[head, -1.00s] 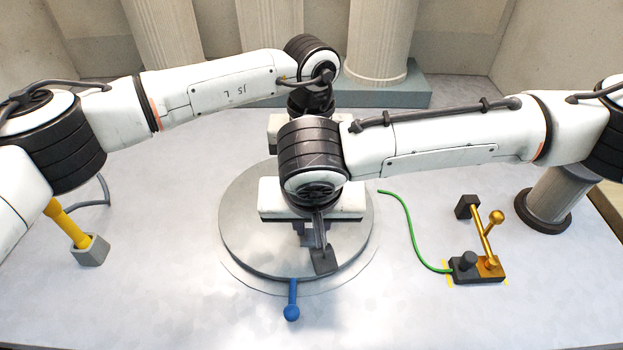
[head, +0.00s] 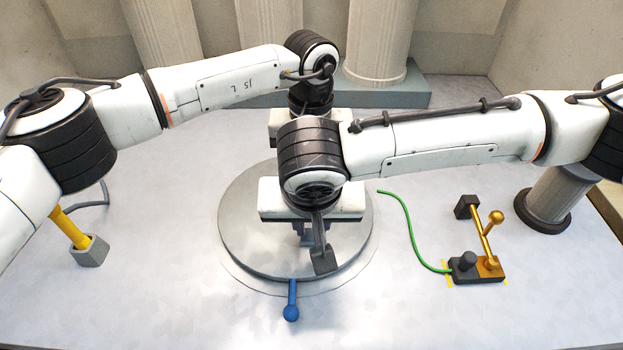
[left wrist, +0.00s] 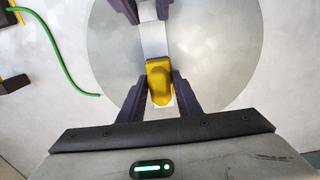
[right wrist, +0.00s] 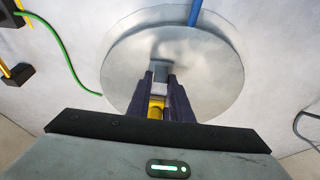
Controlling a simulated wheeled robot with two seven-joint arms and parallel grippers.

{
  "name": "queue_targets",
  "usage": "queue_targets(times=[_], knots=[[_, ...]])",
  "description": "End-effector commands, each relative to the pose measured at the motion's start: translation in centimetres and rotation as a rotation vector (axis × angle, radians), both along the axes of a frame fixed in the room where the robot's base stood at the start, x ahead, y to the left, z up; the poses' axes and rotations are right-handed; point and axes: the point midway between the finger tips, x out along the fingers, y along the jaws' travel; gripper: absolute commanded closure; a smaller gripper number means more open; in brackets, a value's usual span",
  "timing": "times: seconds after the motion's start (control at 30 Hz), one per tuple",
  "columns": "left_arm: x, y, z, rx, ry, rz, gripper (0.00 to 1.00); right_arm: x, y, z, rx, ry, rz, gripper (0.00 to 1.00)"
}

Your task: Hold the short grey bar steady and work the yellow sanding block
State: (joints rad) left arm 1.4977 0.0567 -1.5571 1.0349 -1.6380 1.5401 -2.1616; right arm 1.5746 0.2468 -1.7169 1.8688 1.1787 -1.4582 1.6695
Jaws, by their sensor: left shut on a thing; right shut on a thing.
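In the left wrist view, the yellow sanding block (left wrist: 159,80) is between the fingers of my left gripper (left wrist: 160,88), which is shut on it. The short light grey bar (left wrist: 154,40) runs from the block up to the fingers of my right gripper (left wrist: 140,8). In the right wrist view, my right gripper (right wrist: 160,80) is shut on the grey bar (right wrist: 160,71), over the round grey turntable (right wrist: 125,75). A yellow part (right wrist: 156,107) shows between the dark fingers. My arms hide both block and bar in the head view.
A blue lever (head: 291,300) sticks out from the turntable's front. At right are a green cable (head: 411,230) and a dark fixture (head: 465,268) with a brass lever (head: 488,230). A yellow-handled tool (head: 70,228) stands in a grey holder (head: 90,252) at left.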

Motion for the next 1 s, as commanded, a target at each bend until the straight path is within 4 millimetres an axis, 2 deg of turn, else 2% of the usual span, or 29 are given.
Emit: queue_targets(times=[0.3,0.6,1.0], knots=[[-1.6,0.1,0.2,0.000,-0.001,0.001,0.87,-0.1,0.1,0.0,0.002,0.002,0.003,1.00],[-1.8,0.0,0.3,-0.001,-0.001,0.000,0.87,0.0,0.0,0.0,0.001,0.002,0.000,1.00],[0.1,-0.1,0.0,-0.001,-0.001,0.000,0.87,0.0,0.0,-0.1,-0.001,0.002,-0.001,1.00]])
